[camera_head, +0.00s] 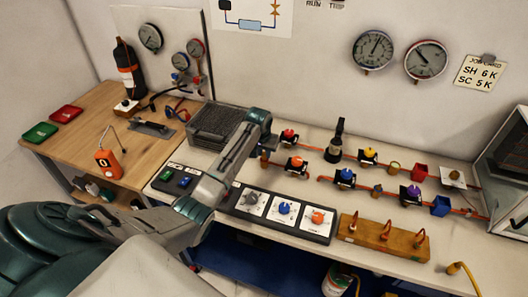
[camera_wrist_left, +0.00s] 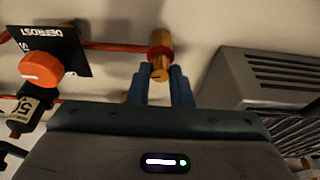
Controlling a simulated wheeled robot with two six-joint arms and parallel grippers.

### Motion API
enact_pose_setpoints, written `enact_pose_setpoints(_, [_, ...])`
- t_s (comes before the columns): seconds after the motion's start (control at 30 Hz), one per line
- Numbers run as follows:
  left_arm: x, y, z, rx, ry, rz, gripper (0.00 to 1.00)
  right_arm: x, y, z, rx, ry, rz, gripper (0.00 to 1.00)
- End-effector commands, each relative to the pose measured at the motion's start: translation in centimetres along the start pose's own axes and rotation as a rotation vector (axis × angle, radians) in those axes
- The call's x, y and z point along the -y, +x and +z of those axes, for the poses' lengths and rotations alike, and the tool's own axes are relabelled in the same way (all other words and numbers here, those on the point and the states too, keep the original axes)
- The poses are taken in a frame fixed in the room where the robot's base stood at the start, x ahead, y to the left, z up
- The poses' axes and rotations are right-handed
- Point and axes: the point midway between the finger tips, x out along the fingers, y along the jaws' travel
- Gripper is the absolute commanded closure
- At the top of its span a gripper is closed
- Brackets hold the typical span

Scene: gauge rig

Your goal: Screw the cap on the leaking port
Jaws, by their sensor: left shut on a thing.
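My left gripper (camera_wrist_left: 162,88) is shut with its blue fingers around a small brass-coloured piece, apparently the cap (camera_wrist_left: 160,73). Just beyond it in the wrist view is a brass fitting with a red ring (camera_wrist_left: 161,44), at the end of an orange pipe (camera_wrist_left: 110,46). The held piece lines up with this fitting and looks very close to it; I cannot tell whether they touch. In the head view my left arm reaches over the bench, and a brass piece (camera_head: 264,160) shows below its end. No leak is visible. My right gripper is not in view.
An orange valve knob (camera_wrist_left: 42,68) on a black plate and a black bottle (camera_wrist_left: 18,116) are left of the fingers. A grey ribbed case (camera_head: 214,125) is close by. A panel of dials (camera_head: 284,211) and a wooden block (camera_head: 382,237) stand along the front.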

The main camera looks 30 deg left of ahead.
Motion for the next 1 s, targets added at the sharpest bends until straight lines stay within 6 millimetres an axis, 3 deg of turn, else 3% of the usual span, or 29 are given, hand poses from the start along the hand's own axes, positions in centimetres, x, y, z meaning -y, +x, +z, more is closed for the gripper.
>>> enact_pose_setpoints(0.17, [0.1, 0.0, 0.2, 0.006, 0.048, 0.013, 1.0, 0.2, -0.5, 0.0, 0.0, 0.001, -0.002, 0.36])
enact_pose_setpoints(0.53, [0.0, 0.2, 0.3, 0.007, 0.407, 0.115, 1.0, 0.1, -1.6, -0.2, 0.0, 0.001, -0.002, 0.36])
enact_pose_setpoints(1.0, [-0.1, 0.3, 0.4, 0.01, 0.502, 0.144, 1.0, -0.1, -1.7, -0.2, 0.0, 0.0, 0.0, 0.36])
